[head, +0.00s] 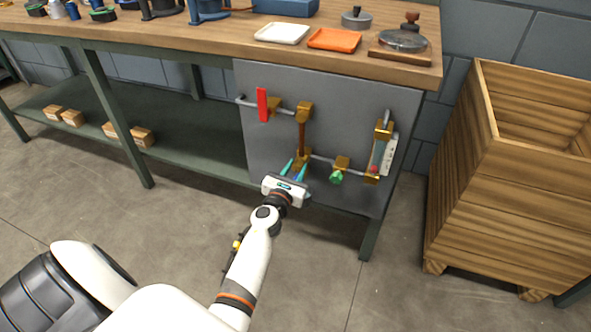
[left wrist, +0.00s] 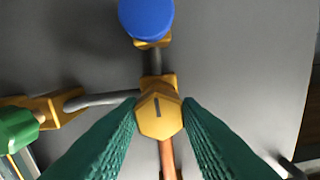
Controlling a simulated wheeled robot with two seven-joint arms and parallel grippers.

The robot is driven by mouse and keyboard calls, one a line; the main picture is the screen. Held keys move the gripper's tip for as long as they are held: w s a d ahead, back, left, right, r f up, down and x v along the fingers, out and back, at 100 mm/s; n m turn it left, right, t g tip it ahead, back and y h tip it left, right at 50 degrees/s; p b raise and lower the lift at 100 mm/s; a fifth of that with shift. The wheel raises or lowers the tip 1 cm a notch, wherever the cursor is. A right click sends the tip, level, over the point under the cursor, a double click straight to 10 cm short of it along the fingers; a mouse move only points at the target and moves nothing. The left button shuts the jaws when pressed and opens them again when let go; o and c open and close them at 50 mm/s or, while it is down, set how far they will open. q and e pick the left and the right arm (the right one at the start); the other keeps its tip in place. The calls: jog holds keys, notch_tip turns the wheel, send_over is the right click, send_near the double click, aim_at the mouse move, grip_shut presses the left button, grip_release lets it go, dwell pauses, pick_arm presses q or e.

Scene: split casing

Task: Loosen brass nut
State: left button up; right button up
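The brass nut (left wrist: 158,116) is a gold hexagon with a dark mark on its face, on a fitting with a copper pipe. In the head view the brass fitting (head: 303,158) is at the foot of the copper pipe, low on the grey panel. My left gripper (left wrist: 160,104) is open, its two green fingers on either side of the nut, their tips close to its edges. I cannot tell whether they touch it. In the head view my left gripper (head: 296,165) points up at the fitting. My right gripper is not in view.
A blue knob (left wrist: 147,17) is near the nut, and a green valve (left wrist: 18,130) is to one side. The panel (head: 262,150) also carries a red lever (head: 262,104) and a gauge (head: 389,155). A wooden crate (head: 500,190) stands at the right. The workbench (head: 220,45) is above.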

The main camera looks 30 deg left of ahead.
pick_arm(q)
jog(key=c, duration=0.4)
jog(key=shift+c, duration=0.2)
